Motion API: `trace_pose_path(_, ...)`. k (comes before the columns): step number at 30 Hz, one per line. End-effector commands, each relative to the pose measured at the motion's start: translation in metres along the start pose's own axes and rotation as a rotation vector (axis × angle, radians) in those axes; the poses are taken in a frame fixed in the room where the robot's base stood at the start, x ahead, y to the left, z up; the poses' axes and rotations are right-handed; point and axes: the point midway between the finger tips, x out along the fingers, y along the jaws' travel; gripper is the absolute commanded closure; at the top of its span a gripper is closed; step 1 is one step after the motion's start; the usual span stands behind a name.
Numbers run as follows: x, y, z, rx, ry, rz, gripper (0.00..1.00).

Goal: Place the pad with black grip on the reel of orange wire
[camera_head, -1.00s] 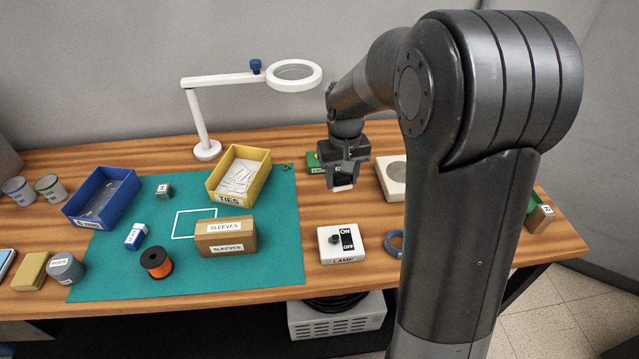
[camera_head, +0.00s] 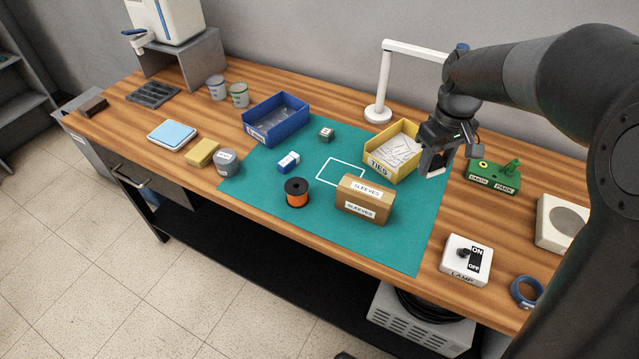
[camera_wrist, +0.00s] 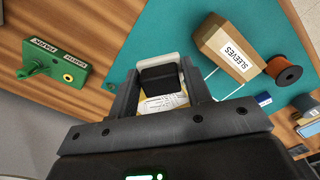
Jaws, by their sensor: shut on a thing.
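My gripper (camera_head: 437,160) is shut on the pad with black grip (camera_wrist: 158,77). In the wrist view the black grip sits between the two fingers, with a pale pad edge (camera_wrist: 157,58) showing beyond it. In the head view the pad is mostly hidden by the fingers; a pale edge shows below them. The gripper is raised near the right side of the yellow TIES bin. The reel of orange wire (camera_head: 297,197) stands upright on the green mat, left of the SLEEVES box, apart from my gripper. It also shows in the wrist view (camera_wrist: 287,75).
The SLEEVES box (camera_head: 364,200) stands between the reel and my gripper. A green EARTH/PARK stand (camera_head: 493,178) and LAMP switch (camera_head: 466,259) are at right. A magnifier lamp (camera_head: 378,112) stands behind.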

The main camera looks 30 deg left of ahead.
Motion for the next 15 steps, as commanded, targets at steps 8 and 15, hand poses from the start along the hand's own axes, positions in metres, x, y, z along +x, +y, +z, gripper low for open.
trace_pose_path(8, -0.018, -0.104, -0.060, -0.446, 0.001, 0.000, 0.77)
trace_pose_path(15, -0.027, -0.155, -0.079, -0.654, 0.001, 0.000, 0.77)
